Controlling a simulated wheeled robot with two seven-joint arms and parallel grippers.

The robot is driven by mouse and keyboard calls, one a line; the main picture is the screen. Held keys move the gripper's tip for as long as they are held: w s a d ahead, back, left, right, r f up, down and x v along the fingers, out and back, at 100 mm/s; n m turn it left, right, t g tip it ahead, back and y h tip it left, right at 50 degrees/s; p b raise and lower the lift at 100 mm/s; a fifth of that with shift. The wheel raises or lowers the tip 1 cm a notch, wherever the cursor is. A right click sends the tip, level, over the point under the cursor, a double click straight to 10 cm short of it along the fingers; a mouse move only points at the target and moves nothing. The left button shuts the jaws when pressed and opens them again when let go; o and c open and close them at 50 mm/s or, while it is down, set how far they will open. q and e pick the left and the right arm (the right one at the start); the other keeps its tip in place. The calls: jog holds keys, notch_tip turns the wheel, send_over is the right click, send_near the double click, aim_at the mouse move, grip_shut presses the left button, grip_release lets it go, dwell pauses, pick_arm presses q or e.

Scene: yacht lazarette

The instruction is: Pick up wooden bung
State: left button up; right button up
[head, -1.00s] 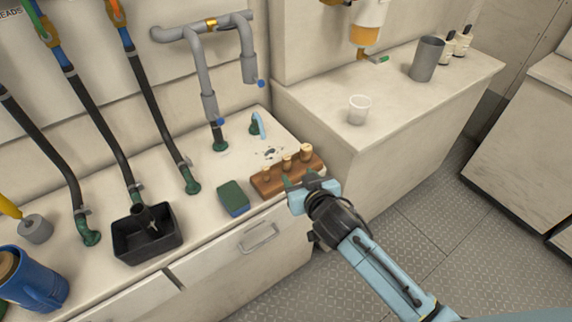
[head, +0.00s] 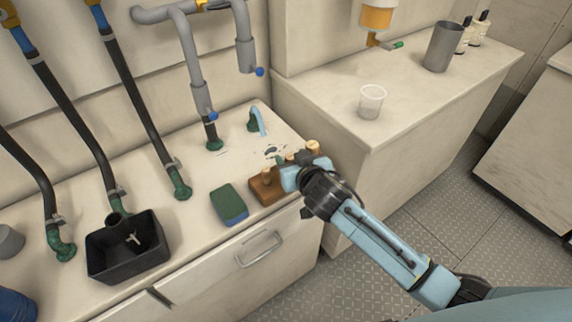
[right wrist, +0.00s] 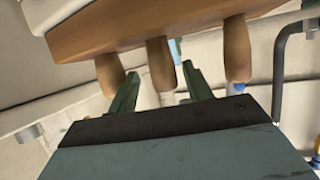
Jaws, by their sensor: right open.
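A brown wooden block (head: 260,190) holds three wooden bungs near the front right corner of the left counter. The left bung (head: 267,173) and right bung (head: 313,147) show in the head view; my right gripper (head: 296,164) mostly hides the middle one there. In the right wrist view, the block (right wrist: 130,30) and its bungs appear upside down. The green fingers of my right gripper are open, with the middle bung (right wrist: 160,65) between them in the picture. The outer bungs (right wrist: 108,75) (right wrist: 237,50) lie outside the fingers. I cannot tell whether the fingers touch the middle bung.
A green and blue sponge (head: 229,204) lies left of the block. A black bin (head: 128,245) and hoses stand farther left. The raised counter on the right holds a clear cup (head: 371,101).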

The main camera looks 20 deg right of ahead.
jog(key=shift+w+f, duration=0.25)
jog(key=shift+f, duration=0.15)
jog(key=shift+s, duration=0.1)
jog(key=c, duration=1)
jog(key=shift+c, duration=0.2)
